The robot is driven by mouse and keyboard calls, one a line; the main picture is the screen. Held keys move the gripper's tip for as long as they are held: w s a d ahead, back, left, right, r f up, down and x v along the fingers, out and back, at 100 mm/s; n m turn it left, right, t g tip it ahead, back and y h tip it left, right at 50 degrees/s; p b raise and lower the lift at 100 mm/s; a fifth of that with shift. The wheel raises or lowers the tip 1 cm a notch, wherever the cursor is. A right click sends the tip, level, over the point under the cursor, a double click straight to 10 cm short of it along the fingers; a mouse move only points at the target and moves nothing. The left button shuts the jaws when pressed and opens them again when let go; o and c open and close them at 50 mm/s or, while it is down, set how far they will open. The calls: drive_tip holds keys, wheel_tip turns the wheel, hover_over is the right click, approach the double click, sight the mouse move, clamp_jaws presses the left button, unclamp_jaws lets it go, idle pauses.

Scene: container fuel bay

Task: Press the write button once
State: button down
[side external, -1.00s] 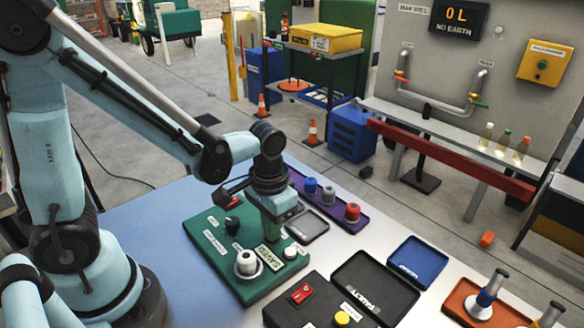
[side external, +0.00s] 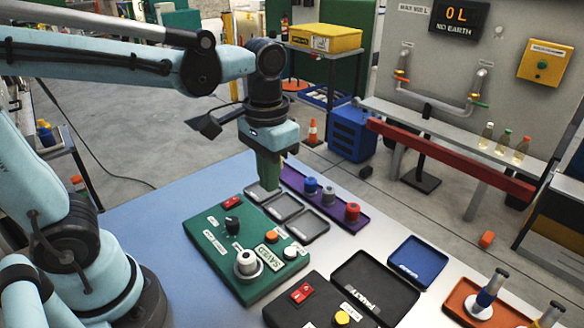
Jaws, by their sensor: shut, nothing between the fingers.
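A green control panel (side external: 215,262) lies on the table. It carries a red rocker switch (side external: 232,202), a black knob (side external: 233,224), an orange button (side external: 272,236), a white button (side external: 290,253) and a white cylinder on a round base (side external: 247,262). A small plate on it reads "SAVED" (side external: 269,257). The button labels are too small to read, so I cannot tell by label which is the write button. My gripper (side external: 268,187) is shut and empty, pointing down above the grey trays beyond the panel, apart from the buttons.
Small grey trays (side external: 308,228) lie beyond the panel. A purple tray (side external: 333,213) holds blue, grey and red pieces. A black box (side external: 300,313) with a red switch and yellow button, a black tray (side external: 400,297), a blue tray (side external: 434,254) and an orange tray (side external: 510,313) stand right.

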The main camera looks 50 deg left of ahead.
drive_tip(key=shift+r, duration=0.6)
idle(0.3)
drive_tip(key=shift+s+a+f+t, duration=0.15)
drive_tip(key=shift+a+f+t, duration=0.25)
drive_tip(key=shift+a+t, duration=0.6)
drive_tip(key=shift+s+a+f+t, duration=0.1)
drive_tip(key=shift+a+f+t, duration=0.35)
drive_tip(key=shift+t, duration=0.95)
drive_tip(key=shift+s+a+f+t, duration=0.15)
drive_tip(key=shift+a+f+t, duration=0.2)
drive_tip(key=shift+a+t, duration=0.65)
